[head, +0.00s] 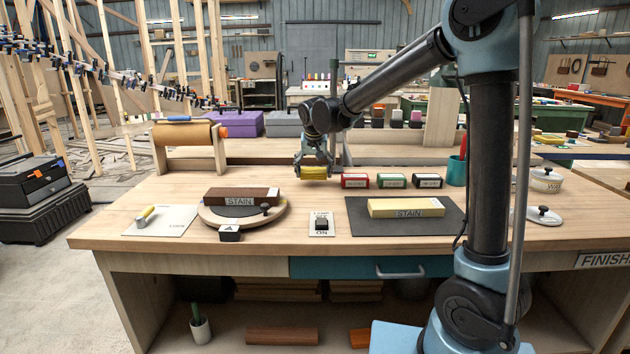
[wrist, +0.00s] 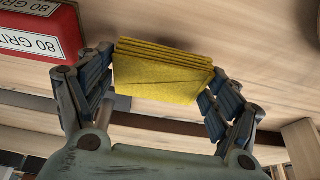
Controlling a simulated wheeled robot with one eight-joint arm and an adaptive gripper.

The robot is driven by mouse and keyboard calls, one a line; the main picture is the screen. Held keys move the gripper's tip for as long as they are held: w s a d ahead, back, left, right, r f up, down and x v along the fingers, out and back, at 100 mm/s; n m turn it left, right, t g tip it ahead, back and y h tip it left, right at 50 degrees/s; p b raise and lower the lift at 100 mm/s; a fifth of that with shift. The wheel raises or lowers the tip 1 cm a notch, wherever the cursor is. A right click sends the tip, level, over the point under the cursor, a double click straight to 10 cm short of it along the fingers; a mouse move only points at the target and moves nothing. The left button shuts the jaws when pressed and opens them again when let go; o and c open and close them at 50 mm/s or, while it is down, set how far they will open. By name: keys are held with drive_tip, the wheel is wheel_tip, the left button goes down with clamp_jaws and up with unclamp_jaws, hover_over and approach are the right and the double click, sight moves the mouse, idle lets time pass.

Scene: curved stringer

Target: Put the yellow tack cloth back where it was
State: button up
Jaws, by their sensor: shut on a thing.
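The yellow tack cloth (head: 314,173) is a folded, layered pad in my gripper (head: 316,167), over the back part of the workbench in the head view. In the wrist view my gripper (wrist: 160,85) has its two dark fingers on either side of the yellow tack cloth (wrist: 162,75), gripping it by its ends. Wood surface shows beyond the cloth. I cannot tell whether the cloth touches the bench.
A red 80 grit box (head: 355,181) stands just right of the cloth, with green (head: 392,181) and dark (head: 429,181) boxes beside it. A round turntable (head: 215,216) bears a stain-labelled brown block. A switch (head: 321,224) sits in front. Bare bench lies left of the cloth.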

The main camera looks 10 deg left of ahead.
sight(314, 172)
drive_tip(key=shift+f, duration=1.55)
drive_tip(key=o, duration=1)
drive_tip(key=shift+f, duration=0.1)
drive_tip(key=shift+c, duration=0.2)
drive_tip(key=v, duration=1.2)
drive_tip(key=shift+s, duration=0.15)
